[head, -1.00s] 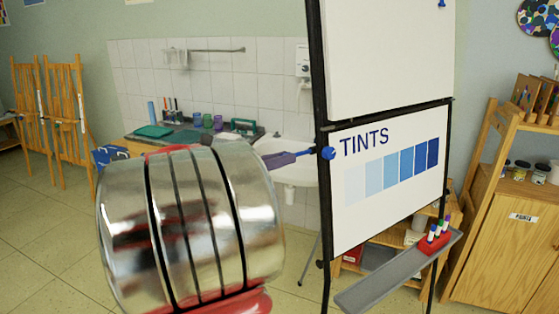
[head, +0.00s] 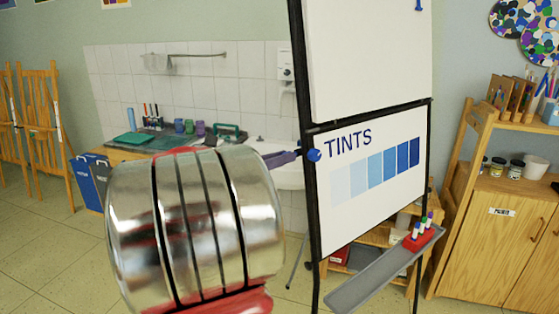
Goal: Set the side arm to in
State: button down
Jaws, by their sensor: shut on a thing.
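The side arm (head: 283,158) is a short dark blue and purple bar at the left edge of the flip-chart easel (head: 307,210). Its right end meets a round blue knob (head: 314,155) on the black frame. It points left, and its outer end goes out of sight behind the large shiny metal link of my own arm. My gripper is hidden behind that link, so its fingers and any contact with the side arm do not show.
A grey pen tray (head: 365,282) with a red marker holder (head: 419,240) juts from the easel's foot. Behind are a sink (head: 285,178) and a counter with cups. Blue bins (head: 90,182) stand left, a wooden cabinet (head: 490,240) right. Tiled floor is open at left.

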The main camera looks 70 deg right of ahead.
jog(key=c, duration=1.6)
grip_release()
jog(key=shift+s, duration=0.1)
jog(key=v, duration=1.3)
jog(key=shift+w+a+f, duration=0.1)
jog(key=shift+w+a, duration=0.2)
